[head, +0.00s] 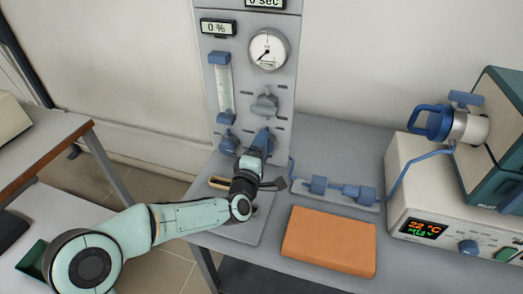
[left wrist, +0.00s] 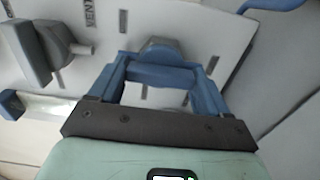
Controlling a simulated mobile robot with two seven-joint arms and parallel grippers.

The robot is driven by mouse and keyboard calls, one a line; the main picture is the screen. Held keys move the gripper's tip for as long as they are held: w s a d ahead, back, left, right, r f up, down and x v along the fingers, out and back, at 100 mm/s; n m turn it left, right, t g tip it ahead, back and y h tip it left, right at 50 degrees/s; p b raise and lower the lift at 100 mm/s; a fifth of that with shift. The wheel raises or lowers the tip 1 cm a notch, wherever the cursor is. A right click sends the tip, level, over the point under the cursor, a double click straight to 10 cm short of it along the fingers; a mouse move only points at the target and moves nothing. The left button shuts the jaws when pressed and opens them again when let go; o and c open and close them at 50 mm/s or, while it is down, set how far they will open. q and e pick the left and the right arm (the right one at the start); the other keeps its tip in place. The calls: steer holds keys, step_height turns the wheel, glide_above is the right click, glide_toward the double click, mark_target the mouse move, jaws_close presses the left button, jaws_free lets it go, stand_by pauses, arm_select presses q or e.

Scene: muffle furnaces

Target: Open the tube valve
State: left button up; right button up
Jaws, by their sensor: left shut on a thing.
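In the left wrist view, a blue valve handle (left wrist: 160,74) lies between the two blue fingers of my left gripper (left wrist: 157,82). It sits in front of a grey-blue round base (left wrist: 160,48) on the grey panel. In the head view, my left gripper (head: 262,142) is at the lower right of the upright panel (head: 286,95), and it hides most of the valve. The gripper is shut on the handle. My right gripper is in neither view.
A grey knob (head: 265,104) is above the gripper, and a blue knob (head: 228,142) is left of it. A gauge (head: 268,49) and flow tube (head: 224,90) are higher up. Blue tube fittings (head: 341,191), an orange block (head: 329,241) and a furnace (head: 440,180) stand to the right.

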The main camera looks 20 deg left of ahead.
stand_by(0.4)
arm_select(q)
steer(key=o, duration=1)
steer(key=shift+c, duration=0.2)
steer(key=s+p, duration=0.1)
steer(key=s, duration=1.2)
steer(key=shift+s+a, duration=0.2)
steer(key=shift+a, duration=0.1)
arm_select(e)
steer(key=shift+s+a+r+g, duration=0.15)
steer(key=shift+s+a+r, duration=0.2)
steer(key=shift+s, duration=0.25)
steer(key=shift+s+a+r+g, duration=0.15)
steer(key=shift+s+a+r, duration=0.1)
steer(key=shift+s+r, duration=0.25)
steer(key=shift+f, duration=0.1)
